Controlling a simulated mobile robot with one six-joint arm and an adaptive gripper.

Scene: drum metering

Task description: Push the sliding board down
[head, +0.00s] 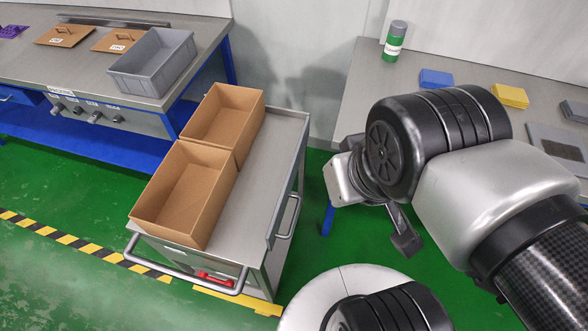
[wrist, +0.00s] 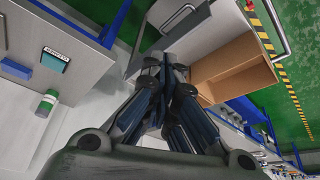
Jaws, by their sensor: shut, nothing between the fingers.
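I cannot make out a sliding board for certain in either view. My gripper (head: 405,240) is partly hidden behind my own arm in the head view and points down to the right of the cart. In the wrist view its fingers (wrist: 166,65) are together and hold nothing. The grey metal cart (head: 250,190) stands left of my gripper, with a gap between them. The cart also shows beyond the fingers in the wrist view (wrist: 215,42).
Two open cardboard boxes (head: 165,205) (head: 212,128) stand on the cart. A left bench (head: 60,62) carries a grey bin (head: 153,66) and brown lids. A right table (head: 365,95) holds a green can (head: 394,44) and coloured blocks. Green floor is free left of the cart.

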